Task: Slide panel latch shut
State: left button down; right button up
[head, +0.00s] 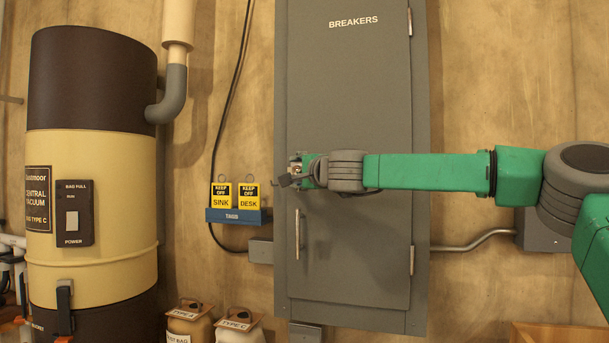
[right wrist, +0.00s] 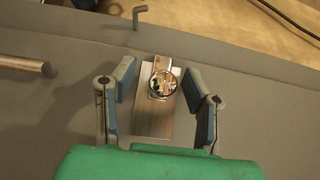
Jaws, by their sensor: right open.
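The grey breaker panel (head: 350,90) has a closed-looking door marked BREAKERS. In the right wrist view, the latch is a bare metal plate (right wrist: 153,122) with a shiny round knob (right wrist: 163,83) on the panel face (right wrist: 250,110). My right gripper (head: 293,178) is at the door's left edge, above the handle, and covers most of the latch in the head view. In the right wrist view my right gripper (right wrist: 162,86) is open, with one finger on each side of the knob and a gap on both sides. My left gripper is not in view.
The door's upright bar handle (head: 297,234) is just below the gripper; it also shows in the right wrist view (right wrist: 27,65). A blue rack (head: 238,216) with yellow tags hangs left of the panel. A vacuum tank (head: 92,180) stands at far left.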

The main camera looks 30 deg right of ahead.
jog(key=s, duration=1.1)
jog(key=shift+a, duration=0.4)
jog(key=shift+f, duration=0.1)
jog(key=shift+s, duration=0.1)
